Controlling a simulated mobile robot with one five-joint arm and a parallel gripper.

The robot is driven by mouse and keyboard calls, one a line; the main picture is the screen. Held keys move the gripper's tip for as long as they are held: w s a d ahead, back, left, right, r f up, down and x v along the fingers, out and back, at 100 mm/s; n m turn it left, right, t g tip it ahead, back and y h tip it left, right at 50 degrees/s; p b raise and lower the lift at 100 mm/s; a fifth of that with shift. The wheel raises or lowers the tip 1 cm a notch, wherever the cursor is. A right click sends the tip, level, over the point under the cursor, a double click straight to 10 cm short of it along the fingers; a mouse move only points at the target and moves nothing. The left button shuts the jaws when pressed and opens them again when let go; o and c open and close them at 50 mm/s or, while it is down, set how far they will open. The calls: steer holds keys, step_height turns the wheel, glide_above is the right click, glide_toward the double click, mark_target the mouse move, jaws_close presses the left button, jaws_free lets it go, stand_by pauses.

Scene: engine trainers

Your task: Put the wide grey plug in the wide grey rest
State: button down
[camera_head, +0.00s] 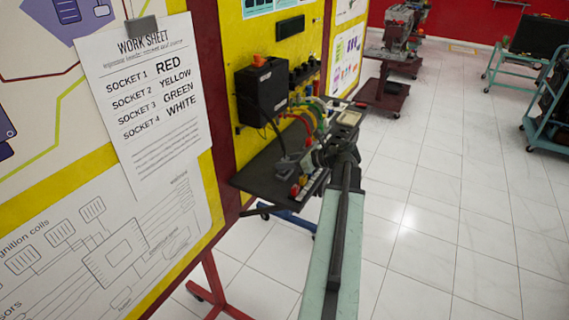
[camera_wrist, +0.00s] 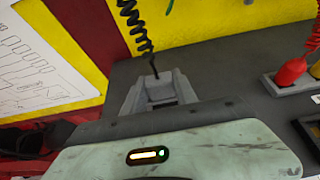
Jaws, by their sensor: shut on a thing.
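A grey plug-and-rest shape (camera_wrist: 160,88) shows in the upper middle of the wrist view. A black coiled cable runs down into it, and lighter grey walls stand on both sides. I cannot tell plug from rest clearly, nor how deep the plug sits. In the head view the grey piece (camera_head: 287,166) is on the dark shelf, with a black cable reaching it from the black box. My gripper (camera_head: 311,159) is right beside it, shut on the wide grey plug. The fingertips are mostly hidden; my pale green link fills the bottom of the wrist view.
The dark shelf (camera_wrist: 225,85) carries a red plug (camera_wrist: 291,71) in a grey rest at right, and a yellow plug beside it. A black box (camera_head: 262,92) and coloured cables are behind. A work sheet (camera_head: 145,95) hangs at left.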

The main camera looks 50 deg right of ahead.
steer(key=shift+f+b, duration=0.9)
stand_by(0.5)
steer(key=c, duration=1.2)
jaws_free()
steer(key=shift+r, duration=0.1)
steer(key=shift+r+p+v, duration=0.2)
steer(key=shift+p+v, duration=0.55)
steer(key=shift+v, duration=0.25)
steer(key=shift+s+d+r+p, duration=0.25)
steer(key=shift+s+r+p, duration=0.45)
steer(key=shift+s, duration=0.4)
